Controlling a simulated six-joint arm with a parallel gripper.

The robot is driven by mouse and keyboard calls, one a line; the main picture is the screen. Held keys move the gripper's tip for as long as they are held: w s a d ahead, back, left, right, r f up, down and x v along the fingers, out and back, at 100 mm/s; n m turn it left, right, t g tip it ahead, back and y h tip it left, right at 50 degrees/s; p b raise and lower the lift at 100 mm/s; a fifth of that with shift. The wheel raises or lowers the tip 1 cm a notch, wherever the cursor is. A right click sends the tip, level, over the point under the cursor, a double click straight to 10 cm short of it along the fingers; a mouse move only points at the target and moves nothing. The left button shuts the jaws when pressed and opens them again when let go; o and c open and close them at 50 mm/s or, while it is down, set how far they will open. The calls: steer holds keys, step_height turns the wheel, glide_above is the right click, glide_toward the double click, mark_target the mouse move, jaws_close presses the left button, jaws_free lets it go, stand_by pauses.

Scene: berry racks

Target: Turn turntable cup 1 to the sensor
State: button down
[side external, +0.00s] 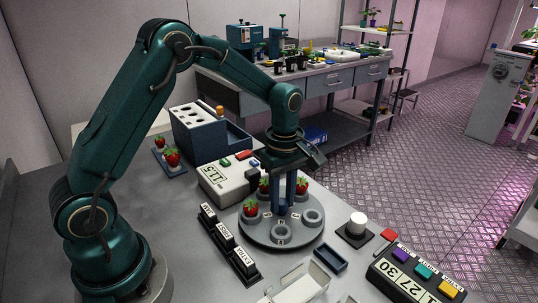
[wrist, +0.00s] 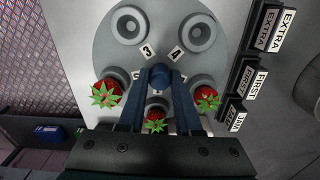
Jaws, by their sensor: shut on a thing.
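The grey round turntable (side external: 262,236) carries a ring of cups, and it also shows in the wrist view (wrist: 108,62). Three cups hold red strawberries, seen in the wrist view at left (wrist: 107,93), bottom (wrist: 154,121) and right (wrist: 207,98). Two cups are empty, at upper left (wrist: 129,25) and upper right (wrist: 199,33).
A white device with a display (side external: 228,181) stands behind the turntable. Label blocks (side external: 229,243) stand at left, a small dark tray (side external: 330,258) in front, and a white knob on a black base (side external: 357,226) at right. A button console (side external: 415,275) is at lower right.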

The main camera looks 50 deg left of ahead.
mark_target(282, 200)
steer(key=shift+a+r+n, duration=0.1)
steer(key=shift+n, duration=0.3)
stand_by(0.3)
steer(key=c, duration=0.6)
jaws_free()
steer(key=shift+r, duration=2.5)
steer(key=shift+r, duration=0.1)
step_height(282, 200, up, 11)
